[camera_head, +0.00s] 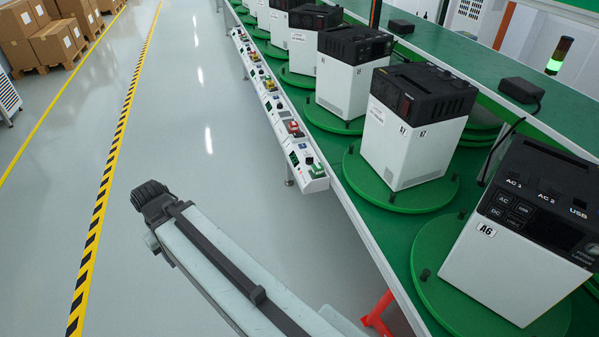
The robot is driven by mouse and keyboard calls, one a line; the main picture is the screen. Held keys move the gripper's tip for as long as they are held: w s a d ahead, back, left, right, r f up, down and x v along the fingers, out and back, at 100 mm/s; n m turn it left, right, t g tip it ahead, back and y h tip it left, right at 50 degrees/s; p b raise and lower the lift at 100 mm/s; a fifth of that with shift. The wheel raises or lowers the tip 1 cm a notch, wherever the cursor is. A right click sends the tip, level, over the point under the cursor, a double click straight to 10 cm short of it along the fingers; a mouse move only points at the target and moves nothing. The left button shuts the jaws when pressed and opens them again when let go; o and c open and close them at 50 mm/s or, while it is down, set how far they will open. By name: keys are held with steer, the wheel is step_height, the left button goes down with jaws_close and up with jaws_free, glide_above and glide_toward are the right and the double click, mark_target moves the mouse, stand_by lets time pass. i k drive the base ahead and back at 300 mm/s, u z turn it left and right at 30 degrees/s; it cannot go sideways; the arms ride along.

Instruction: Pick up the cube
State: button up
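No plain loose cube can be made out for sure. The nearest box-shaped things are white units with black tops. One marked A6 (505,265) stands at the right, and one marked A7 (400,145) stands behind it. Each sits on a round green turntable (372,183). Small green (317,169) and red (293,127) pieces show on the control boxes along the line edge; I cannot tell if they are buttons or blocks. My arm reaches up from the bottom over the floor and ends in a dark joint, left of the line. My gripper's fingers do not show.
The green line table (404,262) runs along the right with more units toward the back. Black adapters (521,90) lie on the raised shelf. Cardboard boxes (52,45) stand at the far left. The grey floor between the yellow-black stripe (100,205) and the line is clear.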

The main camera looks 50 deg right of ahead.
mark_target(317, 168)
steer(key=u, duration=0.05)
steer(key=i, duration=1)
steer(key=u, duration=0.05)
